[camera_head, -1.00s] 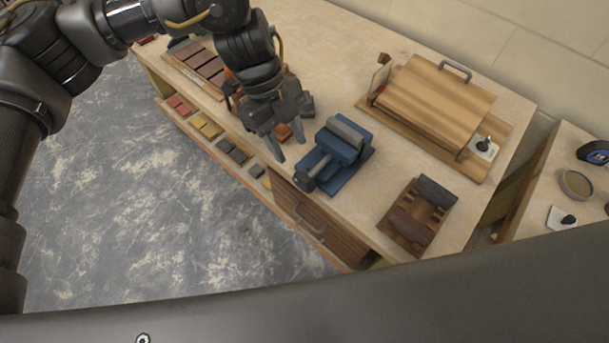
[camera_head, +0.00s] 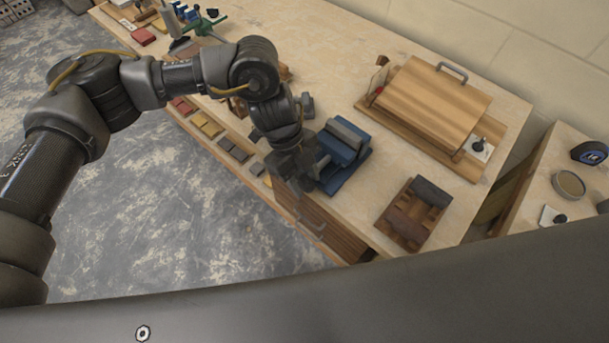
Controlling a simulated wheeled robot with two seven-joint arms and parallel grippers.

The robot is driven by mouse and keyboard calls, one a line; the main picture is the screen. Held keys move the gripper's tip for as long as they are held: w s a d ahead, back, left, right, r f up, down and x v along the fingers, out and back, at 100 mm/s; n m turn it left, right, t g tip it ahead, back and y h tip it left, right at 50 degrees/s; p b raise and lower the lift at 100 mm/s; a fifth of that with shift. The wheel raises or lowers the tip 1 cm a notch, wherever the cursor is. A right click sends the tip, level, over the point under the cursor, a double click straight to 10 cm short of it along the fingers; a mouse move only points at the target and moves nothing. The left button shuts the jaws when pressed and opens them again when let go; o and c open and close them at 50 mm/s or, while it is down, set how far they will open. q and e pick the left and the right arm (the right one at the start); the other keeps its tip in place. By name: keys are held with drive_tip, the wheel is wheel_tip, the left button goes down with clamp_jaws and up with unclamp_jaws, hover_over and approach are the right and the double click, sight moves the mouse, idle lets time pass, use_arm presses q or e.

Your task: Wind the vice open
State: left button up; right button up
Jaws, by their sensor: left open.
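The blue vice (camera_head: 352,158) with grey jaw faces stands on the workbench near its front edge. My left gripper (camera_head: 303,187) is open at the vice's front-left end, over the bench edge. It covers the vice's screw and handle, so I cannot see whether the fingers are around the handle or touching it. My right gripper is not in view.
A wooden box with a grey handle (camera_head: 435,95) stands behind and right of the vice. A wooden tray with dark blocks (camera_head: 411,218) lies to its right. Coloured tiles (camera_head: 208,127) sit on a ledge below the bench's front edge. A side table (camera_head: 545,190) stands at right.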

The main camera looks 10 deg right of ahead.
use_arm(q)
drive_tip(key=shift+c, duration=0.4)
clamp_jaws()
drive_tip(key=shift+w+a+f+g+h+b, duration=0.1)
drive_tip(key=shift+f+g+h+b, duration=0.05)
drive_tip(key=shift+g+h+b, duration=0.5)
drive_tip(key=shift+w+a+f+g+h+b, duration=0.1)
drive_tip(key=shift+g+h+b, duration=0.3)
drive_tip(key=shift+b, duration=0.3)
drive_tip(key=g+h+b, duration=0.2)
drive_tip(key=g+b, duration=0.1)
drive_tip(key=shift+w, duration=0.15)
drive_tip(key=shift+a+r+h+b, duration=0.1)
drive_tip(key=shift+h+b, duration=0.15)
drive_tip(key=shift+b, duration=0.2)
drive_tip(key=shift+r, duration=0.1)
